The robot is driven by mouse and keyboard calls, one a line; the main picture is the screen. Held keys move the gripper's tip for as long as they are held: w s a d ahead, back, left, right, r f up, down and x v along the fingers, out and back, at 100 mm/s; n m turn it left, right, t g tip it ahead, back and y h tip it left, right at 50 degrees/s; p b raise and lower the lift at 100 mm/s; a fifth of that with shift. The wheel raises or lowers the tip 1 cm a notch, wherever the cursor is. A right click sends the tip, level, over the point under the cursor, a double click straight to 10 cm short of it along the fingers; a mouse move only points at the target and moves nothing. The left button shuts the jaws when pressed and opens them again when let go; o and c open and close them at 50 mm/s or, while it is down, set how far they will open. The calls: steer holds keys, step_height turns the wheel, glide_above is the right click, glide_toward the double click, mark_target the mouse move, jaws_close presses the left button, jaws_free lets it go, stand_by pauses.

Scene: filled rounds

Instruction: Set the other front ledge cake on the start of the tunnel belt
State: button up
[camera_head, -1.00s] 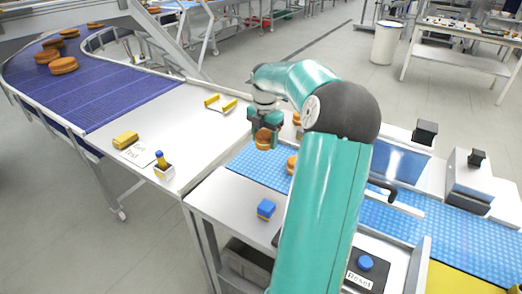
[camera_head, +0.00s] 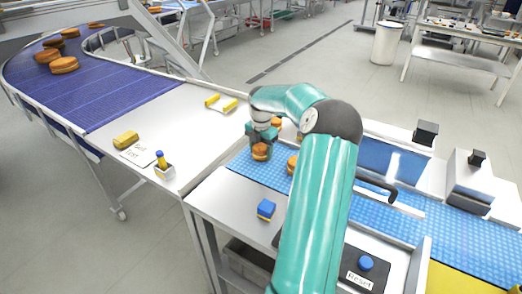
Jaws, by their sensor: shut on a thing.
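My gripper (camera_head: 262,138) is shut on an orange-brown round cake (camera_head: 261,153). It holds the cake over the left end of the light blue belt (camera_head: 241,162); I cannot tell whether the cake touches the belt. This belt runs right, past white housings. A second cake (camera_head: 292,164) sits on the belt just right of the held one, partly hidden by my arm. Another cake (camera_head: 277,122) shows behind my gripper, and what it rests on is hard to tell.
A dark blue curved conveyor (camera_head: 120,98) carries several cakes at far left.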

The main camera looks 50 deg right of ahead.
mark_target(261, 146)
steer(key=shift+f, duration=0.15)
steer(key=o, duration=0.7)
step_height(261, 146, up, 12)
steer(key=shift+a+r, duration=0.1)
steer(key=shift+r, duration=0.15)
